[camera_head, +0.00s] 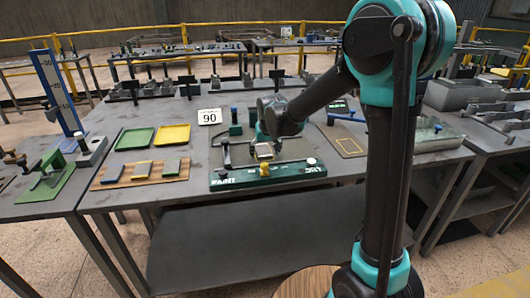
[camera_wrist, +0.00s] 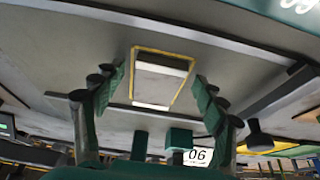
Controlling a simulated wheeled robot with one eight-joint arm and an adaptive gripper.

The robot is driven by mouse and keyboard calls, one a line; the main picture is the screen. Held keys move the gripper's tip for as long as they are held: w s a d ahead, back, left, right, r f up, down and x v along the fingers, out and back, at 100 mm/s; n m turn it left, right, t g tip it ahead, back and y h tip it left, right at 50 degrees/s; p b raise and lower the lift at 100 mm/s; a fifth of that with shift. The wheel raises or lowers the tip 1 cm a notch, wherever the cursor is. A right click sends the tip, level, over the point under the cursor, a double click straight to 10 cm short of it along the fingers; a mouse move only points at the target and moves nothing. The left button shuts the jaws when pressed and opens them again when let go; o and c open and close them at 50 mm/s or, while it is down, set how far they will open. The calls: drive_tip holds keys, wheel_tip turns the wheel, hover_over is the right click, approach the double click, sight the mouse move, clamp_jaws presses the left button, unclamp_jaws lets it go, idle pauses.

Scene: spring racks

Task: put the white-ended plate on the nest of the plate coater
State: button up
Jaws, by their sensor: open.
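The plate coater (camera_head: 297,170) has a grey bed and a green front strip lettered PAINT and DRY, with a yellow knob. The white-ended plate (camera_wrist: 160,79) is grey with a white band at each end. It lies inside a yellow-edged rectangle, the nest (camera_wrist: 187,58), on the grey bed. In the head view the plate (camera_head: 264,151) is a small pale patch under my gripper (camera_head: 264,143). In the wrist view my gripper (camera_wrist: 158,88) is open, one green-padded finger on each side of the plate, with gaps between. Its exact height above the plate is unclear.
A wooden board (camera_head: 113,184) with small coloured plates lies left of the coater. Green (camera_head: 135,138) and yellow (camera_head: 173,134) trays lie behind it. A yellow outline (camera_head: 350,146) marks the bench at right.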

drive_tip(key=v, duration=1.2)
drive_tip(key=shift+m+h, duration=0.3)
drive_tip(key=shift+m, duration=0.4)
drive_tip(key=s+d+f, duration=0.2)
drive_tip(key=d, duration=0.2)
drive_tip(key=s+d+f, duration=0.2)
drive_tip(key=d, duration=0.2)
drive_tip(key=s+d+f, duration=0.2)
drive_tip(key=s+d, duration=0.1)
drive_tip(key=d, duration=0.2)
drive_tip(key=shift+s+d+f, duration=0.1)
drive_tip(key=shift+d+f, duration=0.05)
drive_tip(key=shift+f, duration=0.05)
drive_tip(key=s+d+f+m, duration=0.1)
drive_tip(key=s+d+f, duration=0.4)
drive_tip(key=s, duration=0.3)
drive_tip(key=s+d+f, duration=0.5)
drive_tip(key=s+d, duration=0.1)
drive_tip(key=s, duration=0.2)
drive_tip(key=shift+d+f+m+h, duration=0.25)
drive_tip(key=shift+f+m+h, duration=0.05)
drive_tip(key=shift+f+m, duration=0.1)
drive_tip(key=shift+w, duration=0.1)
drive_tip(key=shift+c, duration=0.5)
